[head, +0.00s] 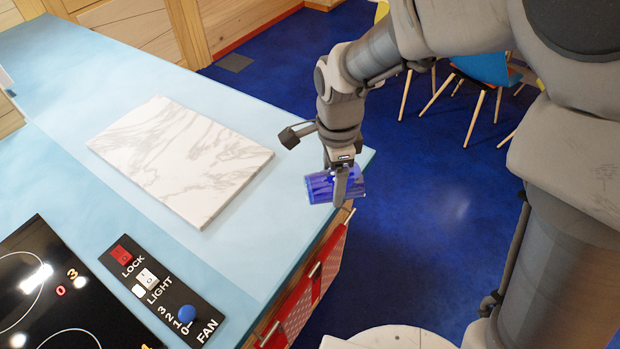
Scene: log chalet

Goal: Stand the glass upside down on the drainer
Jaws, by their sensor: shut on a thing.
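A blue see-through glass (319,188) lies on its side in my gripper (341,190), in the middle of the head view. My gripper is shut on it and points downward. The glass appears by the right edge of the light blue counter, close to the counter's far right corner. I cannot tell whether it is over the counter or just beyond its edge. One finger hides part of the glass. I cannot make out a drainer for certain; a white marble-patterned slab (180,160) lies flat on the counter.
The light blue counter (60,75) is clear around the slab. A black cooktop (50,290) and a control panel (160,295) with switches and a knob are at the lower left. Red-fronted drawers (300,300) lie below the edge. Chairs (480,75) stand on the blue floor.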

